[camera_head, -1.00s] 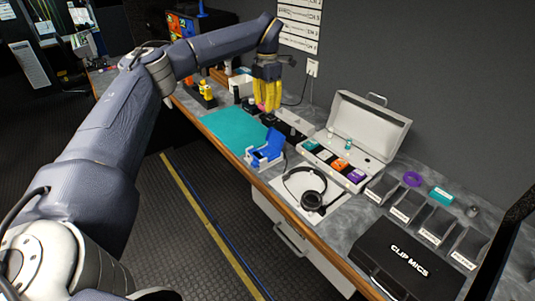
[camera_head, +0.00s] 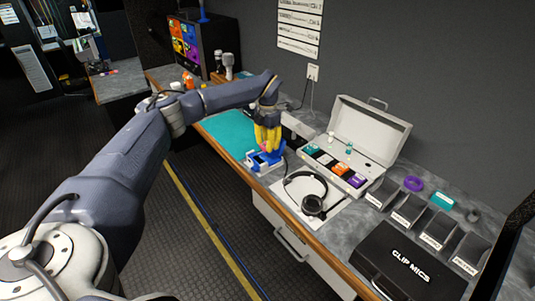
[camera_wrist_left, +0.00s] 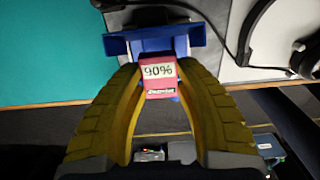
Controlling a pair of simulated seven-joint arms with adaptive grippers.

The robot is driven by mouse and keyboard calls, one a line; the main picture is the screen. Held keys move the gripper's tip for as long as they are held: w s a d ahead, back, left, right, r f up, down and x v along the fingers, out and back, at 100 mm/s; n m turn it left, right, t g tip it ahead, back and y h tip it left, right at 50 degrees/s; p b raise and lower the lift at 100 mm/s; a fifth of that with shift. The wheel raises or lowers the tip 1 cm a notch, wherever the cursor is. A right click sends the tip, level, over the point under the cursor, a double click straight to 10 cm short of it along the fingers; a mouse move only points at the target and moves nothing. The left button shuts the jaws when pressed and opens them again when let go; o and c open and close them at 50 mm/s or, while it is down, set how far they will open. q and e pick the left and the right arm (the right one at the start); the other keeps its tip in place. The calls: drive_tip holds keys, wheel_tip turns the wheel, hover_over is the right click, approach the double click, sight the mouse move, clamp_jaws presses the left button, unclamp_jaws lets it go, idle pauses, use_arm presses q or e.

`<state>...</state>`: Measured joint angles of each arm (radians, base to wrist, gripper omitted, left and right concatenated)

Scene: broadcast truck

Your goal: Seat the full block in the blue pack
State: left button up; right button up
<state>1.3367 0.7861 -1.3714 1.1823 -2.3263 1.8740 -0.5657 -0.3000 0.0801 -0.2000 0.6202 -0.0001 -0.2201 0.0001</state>
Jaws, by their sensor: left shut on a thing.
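My left gripper (camera_head: 266,149) has yellow fingers and is at the blue pack (camera_head: 272,158), near the front edge of the bench. In the left wrist view it is shut on a red block (camera_wrist_left: 160,89) with a white label reading 90%, upside down in that picture. The blue pack (camera_wrist_left: 150,32) lies just beyond the block there, and the block's far end overlaps it. I cannot tell whether the block is inside the pack or only in front of it. My right gripper is not in view.
A teal mat (camera_head: 229,127) lies left of the pack. Headphones (camera_head: 311,203) lie on a white sheet to its right. An open grey case (camera_head: 368,128) with coloured blocks stands behind. A black CLIP MICS case (camera_head: 405,268) is at the front right.

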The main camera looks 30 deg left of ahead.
sight(268, 157)
use_arm(q)
drive_tip(key=shift+f, duration=1.95)
drive_tip(key=shift+s+f, duration=0.15)
drive_tip(key=shift+f, duration=0.35)
drive_tip(key=shift+c, duration=0.5)
drive_tip(key=o, duration=1)
drive_tip(key=shift+f, duration=0.15)
drive_tip(key=shift+d, duration=0.1)
drive_tip(key=shift+r, duration=0.25)
drive_tip(key=shift+w+r, duration=0.2)
wheel_tip(268, 157, up, 12)
drive_tip(key=shift+f, duration=0.25)
